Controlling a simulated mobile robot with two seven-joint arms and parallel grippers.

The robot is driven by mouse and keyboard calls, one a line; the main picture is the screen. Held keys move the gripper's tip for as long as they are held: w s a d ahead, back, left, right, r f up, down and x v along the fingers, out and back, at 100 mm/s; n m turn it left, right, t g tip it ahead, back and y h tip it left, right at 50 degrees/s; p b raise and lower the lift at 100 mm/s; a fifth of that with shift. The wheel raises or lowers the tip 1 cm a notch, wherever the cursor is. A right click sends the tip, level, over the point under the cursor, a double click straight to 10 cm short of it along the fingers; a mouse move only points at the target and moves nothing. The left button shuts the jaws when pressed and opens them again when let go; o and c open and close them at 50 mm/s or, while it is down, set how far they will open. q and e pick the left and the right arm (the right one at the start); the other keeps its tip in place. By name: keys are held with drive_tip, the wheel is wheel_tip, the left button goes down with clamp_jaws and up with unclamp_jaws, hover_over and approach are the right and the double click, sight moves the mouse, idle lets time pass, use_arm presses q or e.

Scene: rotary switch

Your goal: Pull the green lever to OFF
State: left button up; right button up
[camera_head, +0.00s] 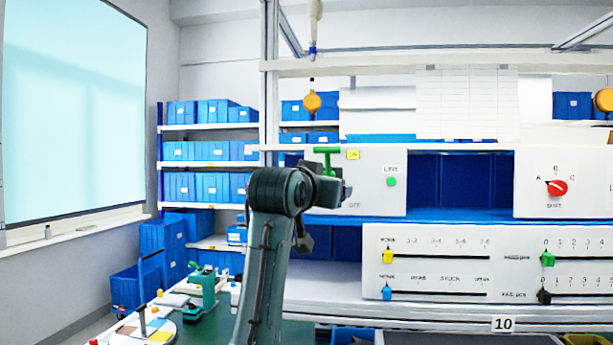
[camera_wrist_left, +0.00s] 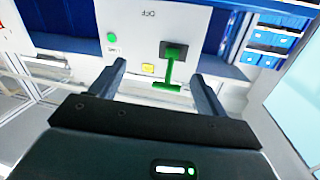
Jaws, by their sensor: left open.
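The green lever (camera_head: 327,152) has a T-shaped handle and stands at the upper left of a white panel (camera_head: 380,165), level with the yellow ON label (camera_head: 353,155). The OFF marking (camera_head: 354,205) is lower on the panel. In the left wrist view, which shows the panel upside down, the lever (camera_wrist_left: 171,72) comes out of a dark slot plate. My left gripper (camera_wrist_left: 158,69) is open, and the lever appears between its fingers, nearer the right one. No contact is visible. In the head view my arm hides the fingers and the lever's lower part.
A green round button (camera_head: 391,182) sits right of the lever. A red rotary knob (camera_head: 557,188) is on the panel farther right, and a slider panel (camera_head: 450,262) is below. Blue bins (camera_head: 210,187) fill shelves behind on the left. A table with small parts (camera_head: 145,328) is at the lower left.

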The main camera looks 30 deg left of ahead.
use_arm(q)
approach(326, 157)
drive_tip(key=s, duration=0.2)
drive_tip(key=shift+y, duration=0.4)
drive_tip(key=w+p, duration=0.1)
drive_tip(key=w, duration=0.3)
drive_tip(key=w+p, duration=0.2)
drive_tip(key=w, duration=0.1)
drive_tip(key=w+a+p, duration=0.1)
drive_tip(key=w+p, duration=0.1)
drive_tip(key=w, duration=0.2)
drive_tip(key=shift+w, duration=0.35)
drive_tip(key=shift+w+f, duration=0.1)
drive_tip(key=shift+w, duration=0.3)
use_arm(e)
drive_tip(key=shift+w+d+r+g+h, duration=0.2)
drive_tip(key=shift+d+r+g+h, duration=0.15)
drive_tip(key=shift+r, duration=0.25)
use_arm(q)
drive_tip(key=c, duration=1.3)
use_arm(e)
drive_tip(key=shift+s+f, duration=0.1)
